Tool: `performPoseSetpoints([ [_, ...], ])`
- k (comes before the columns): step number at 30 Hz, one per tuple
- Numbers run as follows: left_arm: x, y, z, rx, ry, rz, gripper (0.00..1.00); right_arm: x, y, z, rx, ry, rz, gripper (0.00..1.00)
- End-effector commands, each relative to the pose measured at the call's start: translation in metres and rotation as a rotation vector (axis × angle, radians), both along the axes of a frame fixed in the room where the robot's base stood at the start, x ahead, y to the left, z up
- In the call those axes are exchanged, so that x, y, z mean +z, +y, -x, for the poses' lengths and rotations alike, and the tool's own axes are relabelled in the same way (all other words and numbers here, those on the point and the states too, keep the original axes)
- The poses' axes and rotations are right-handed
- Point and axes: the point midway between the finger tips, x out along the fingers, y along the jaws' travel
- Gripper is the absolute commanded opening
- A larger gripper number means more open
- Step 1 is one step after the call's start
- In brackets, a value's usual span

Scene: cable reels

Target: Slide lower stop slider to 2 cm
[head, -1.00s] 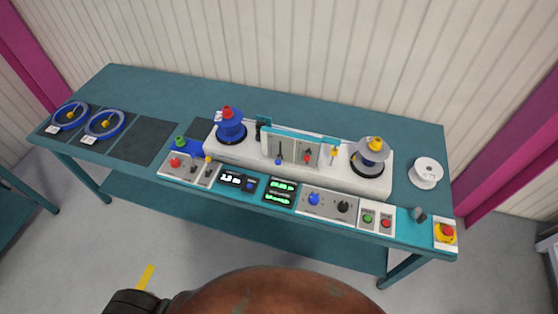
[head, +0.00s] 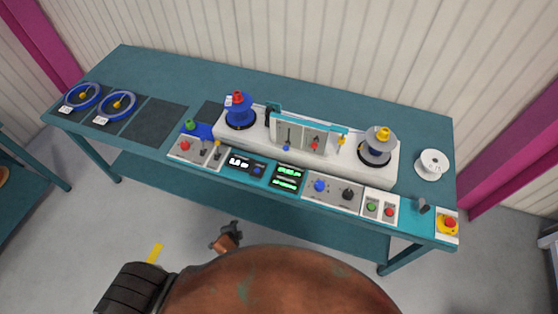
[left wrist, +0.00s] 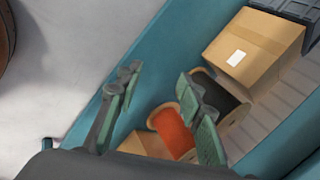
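The console (head: 232,147) on the teal bench carries an upright grey panel with vertical slots. One slot has a blue knob (head: 287,148) low on it, another a red knob (head: 315,146). Their labels and scale are too small to read, so I cannot tell which is the lower stop slider. My left gripper (head: 224,238) is partly visible in front of the bench, low and away from the panel. In the left wrist view its two fingers (left wrist: 165,105) are apart with nothing between them. My right gripper is not in view.
A blue reel (head: 240,112) and a grey reel (head: 377,148) flank the panel. Switches and displays line the front, with an emergency stop (head: 449,223) at right. A white spool (head: 431,164) stands at right. The left wrist view shows a cardboard box (left wrist: 255,45) and an orange spool (left wrist: 172,132).

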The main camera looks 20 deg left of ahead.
Motion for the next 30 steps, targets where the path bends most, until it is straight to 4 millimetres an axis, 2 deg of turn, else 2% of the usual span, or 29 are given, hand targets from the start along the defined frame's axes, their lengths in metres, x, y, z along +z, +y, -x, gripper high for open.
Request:
performPoseSetpoints([
  [1,0.036,-0.002,-0.022,-0.055,-0.039,-0.049,0.35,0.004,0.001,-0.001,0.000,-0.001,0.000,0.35],
  [3,0.081,-0.004,-0.045,-0.123,-0.082,-0.122,0.35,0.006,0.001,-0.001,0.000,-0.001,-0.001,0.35],
  [6,0.137,-0.007,-0.067,-0.200,-0.131,-0.214,0.35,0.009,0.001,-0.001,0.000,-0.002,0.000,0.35],
  [9,0.183,-0.009,-0.081,-0.251,-0.170,-0.290,0.35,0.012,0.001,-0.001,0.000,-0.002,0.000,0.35],
  [15,0.261,-0.016,-0.103,-0.365,-0.240,-0.452,0.35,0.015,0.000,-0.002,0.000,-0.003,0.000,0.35],
  [18,0.292,-0.028,-0.123,-0.498,-0.276,-0.606,0.35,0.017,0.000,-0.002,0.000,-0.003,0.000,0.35],
  [21,0.311,-0.047,-0.149,-0.676,-0.306,-0.802,0.35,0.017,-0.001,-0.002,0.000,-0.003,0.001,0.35],
  [27,0.327,-0.099,-0.193,-1.045,-0.345,-1.226,0.35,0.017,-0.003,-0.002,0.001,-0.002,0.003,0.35],
  [30,0.330,-0.123,-0.207,-1.193,-0.354,-1.408,0.35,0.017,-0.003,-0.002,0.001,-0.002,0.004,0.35],
])
